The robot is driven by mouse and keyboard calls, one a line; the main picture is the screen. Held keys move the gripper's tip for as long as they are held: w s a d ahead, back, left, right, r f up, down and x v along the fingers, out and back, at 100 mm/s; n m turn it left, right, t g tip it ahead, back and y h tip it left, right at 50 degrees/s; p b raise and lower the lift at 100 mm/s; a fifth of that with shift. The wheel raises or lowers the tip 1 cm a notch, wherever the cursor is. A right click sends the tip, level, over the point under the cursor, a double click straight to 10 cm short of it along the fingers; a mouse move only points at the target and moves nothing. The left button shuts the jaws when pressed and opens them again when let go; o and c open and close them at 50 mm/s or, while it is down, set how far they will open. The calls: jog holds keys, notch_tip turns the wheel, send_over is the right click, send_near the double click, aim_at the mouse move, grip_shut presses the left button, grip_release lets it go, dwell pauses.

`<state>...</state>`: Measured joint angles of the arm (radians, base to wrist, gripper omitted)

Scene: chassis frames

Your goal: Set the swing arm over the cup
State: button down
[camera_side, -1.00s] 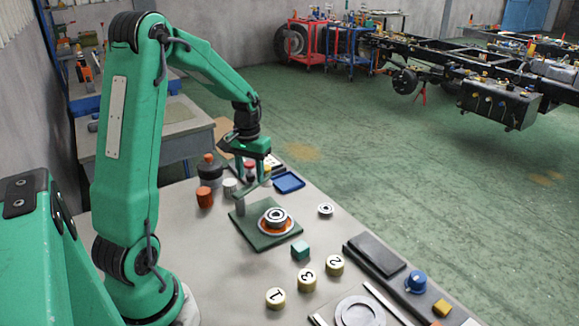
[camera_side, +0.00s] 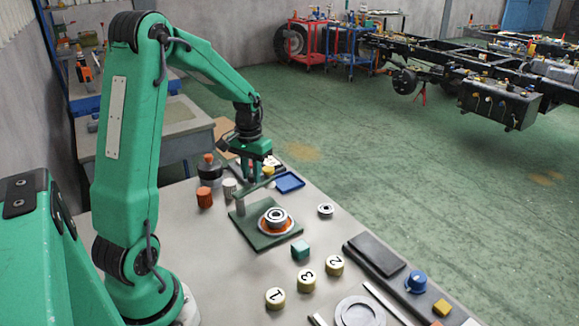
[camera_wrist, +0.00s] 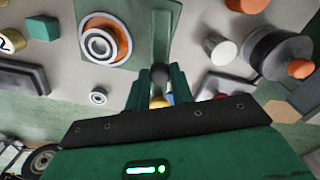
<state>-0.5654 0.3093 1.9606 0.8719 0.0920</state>
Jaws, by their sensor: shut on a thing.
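The swing arm (camera_side: 262,185) is a grey-green bar on a post at the back left of a green base plate (camera_side: 252,236). In the wrist view the bar (camera_wrist: 163,35) runs up from between my fingers. My gripper (camera_side: 258,178) is shut on the bar's free end, near a dark round knob (camera_wrist: 160,72).
A teal cube (camera_side: 301,250) and numbered discs (camera_side: 306,281) lie in front of the plate. A small metal ring (camera_side: 325,209) is to its right.

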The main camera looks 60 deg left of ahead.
jog(key=shift+s+d+r+m, duration=0.1)
jog(key=shift+s+d+m, duration=0.5)
jog(key=shift+m, duration=1.7)
jog(key=shift+s+d+f+m, duration=0.1)
jog(key=shift+d+m, duration=0.95)
jog(key=shift+m, duration=1.25)
jog(key=shift+s+d+r+m, duration=0.1)
jog(key=shift+s+d+m, duration=0.2)
jog(key=shift+d+m, duration=1.3)
jog(key=shift+a+m, duration=0.7)
jog(key=shift+a, duration=0.05)
jog(key=c, duration=1.2)
grip_release()
notch_tip(320, 180, up, 8)
